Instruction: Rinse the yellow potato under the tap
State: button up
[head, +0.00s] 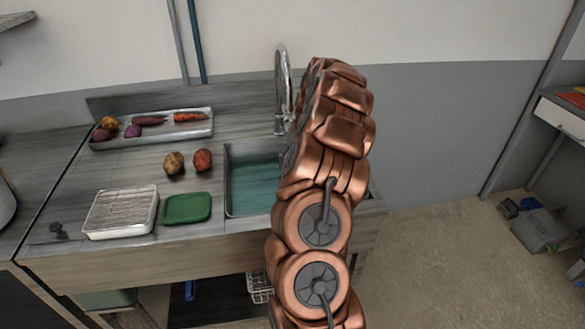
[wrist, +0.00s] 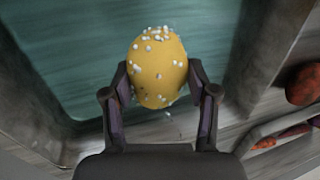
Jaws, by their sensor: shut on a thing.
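In the wrist view the yellow potato (wrist: 158,72) is held between the two fingers of my gripper (wrist: 158,80), which is shut on it. Small white and grey drops or beads dot its surface, mostly on top, and a few show just below it. Behind it lies the teal sink basin (wrist: 80,45). In the head view my copper arm hides my gripper, the potato and the right part of the sink (head: 252,187). The tall curved tap (head: 282,80) stands at the back of the sink, partly covered by my arm. The wrist view does not clearly show the tap.
A brown potato (head: 174,163) and a red potato (head: 202,160) lie left of the sink. A metal tray (head: 165,130) with several vegetables stands at the back left. A wire-rack tray (head: 121,212) and a green block (head: 186,208) sit near the front edge.

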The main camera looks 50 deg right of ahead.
jog(key=s+a+b, duration=0.2)
jog(key=a+b, duration=0.1)
jog(key=a, duration=0.4)
jog(key=shift+a, duration=0.35)
dwell(0.4)
dwell(1.0)
jog(key=s+a+r+b, duration=0.1)
jog(key=a+r, duration=0.3)
jog(key=a, duration=0.1)
dwell(0.7)
dwell(0.6)
